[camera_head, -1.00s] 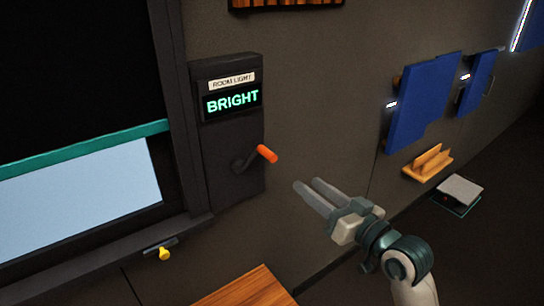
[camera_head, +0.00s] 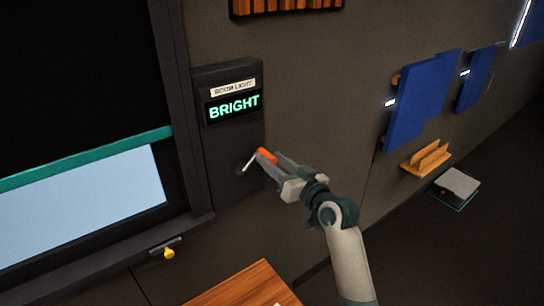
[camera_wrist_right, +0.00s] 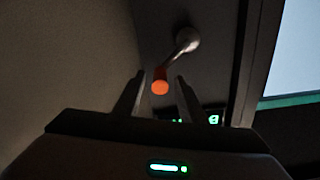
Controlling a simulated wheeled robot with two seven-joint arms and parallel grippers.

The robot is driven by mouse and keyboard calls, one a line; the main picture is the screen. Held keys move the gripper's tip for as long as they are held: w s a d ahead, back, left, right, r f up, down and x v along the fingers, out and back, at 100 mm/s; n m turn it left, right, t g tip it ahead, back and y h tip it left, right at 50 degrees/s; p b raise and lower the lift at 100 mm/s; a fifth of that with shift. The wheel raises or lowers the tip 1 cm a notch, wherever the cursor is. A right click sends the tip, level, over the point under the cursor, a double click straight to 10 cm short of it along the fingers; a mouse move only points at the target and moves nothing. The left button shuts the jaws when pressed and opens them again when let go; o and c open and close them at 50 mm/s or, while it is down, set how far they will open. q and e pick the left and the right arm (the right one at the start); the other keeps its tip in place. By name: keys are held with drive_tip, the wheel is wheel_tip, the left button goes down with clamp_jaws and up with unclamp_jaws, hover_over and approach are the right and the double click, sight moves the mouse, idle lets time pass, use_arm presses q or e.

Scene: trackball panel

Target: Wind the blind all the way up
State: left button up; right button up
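The dark blind (camera_head: 75,80) covers the upper part of the window, and its teal bottom bar (camera_head: 85,158) hangs partway down, with a pale bright pane (camera_head: 85,200) below. The crank sits on a dark panel beside the window: a metal arm (camera_head: 247,164) with an orange knob (camera_head: 266,155). My right gripper (camera_head: 268,164) is at the knob. In the right wrist view, the orange knob (camera_wrist_right: 160,87) lies between the fingers of my right gripper (camera_wrist_right: 160,78), with a gap on both sides, so it is open. My left gripper is out of view.
The panel's display (camera_head: 234,107) reads BRIGHT under a ROOM LIGHT label. A small yellow knob (camera_head: 169,253) is below the window. A wooden surface (camera_head: 245,287) is at the bottom. Blue panels (camera_head: 418,95) and a wooden holder (camera_head: 427,159) are on the right wall.

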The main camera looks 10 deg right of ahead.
drive_tip(key=shift+w+a, duration=0.15)
drive_tip(key=shift+w, duration=0.2)
clamp_jaws()
